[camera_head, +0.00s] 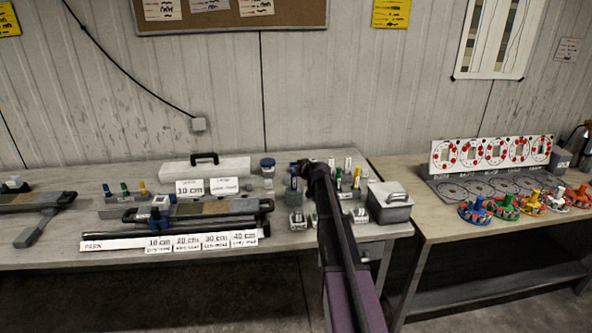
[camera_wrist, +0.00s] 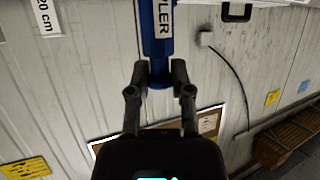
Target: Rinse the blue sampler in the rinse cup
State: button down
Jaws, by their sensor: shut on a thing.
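The blue sampler (camera_wrist: 157,35) is a blue cylinder with a white lettered label. In the wrist view my gripper (camera_wrist: 160,76) is shut on its end, one finger on each side. In the head view my gripper (camera_head: 303,168) is over the right part of the long bench, and a small blue part of the sampler (camera_head: 293,171) shows at its left. A greyish cup (camera_head: 293,196) stands just below that spot; I cannot tell whether it is the rinse cup or whether the sampler is inside it. My arm hides part of this area.
A blue-lidded jar (camera_head: 267,167) stands left of my gripper. A grey lidded box (camera_head: 389,202) and small labelled bottles (camera_head: 347,175) stand to the right. Core trays (camera_head: 205,211) and a length strip (camera_head: 170,242) lie left. A second table (camera_head: 450,226) holds colored pieces.

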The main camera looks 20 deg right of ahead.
jog(key=shift+f+b, duration=0.45)
jog(key=shift+f, duration=0.1)
jog(key=shift+r, duration=0.15)
jog(key=shift+r+p, duration=0.55)
jog(key=shift+p, duration=0.2)
jog(key=shift+f, duration=0.25)
jog(key=shift+f+b, duration=0.45)
jog(key=shift+b, duration=0.3)
jog(key=shift+r, duration=0.1)
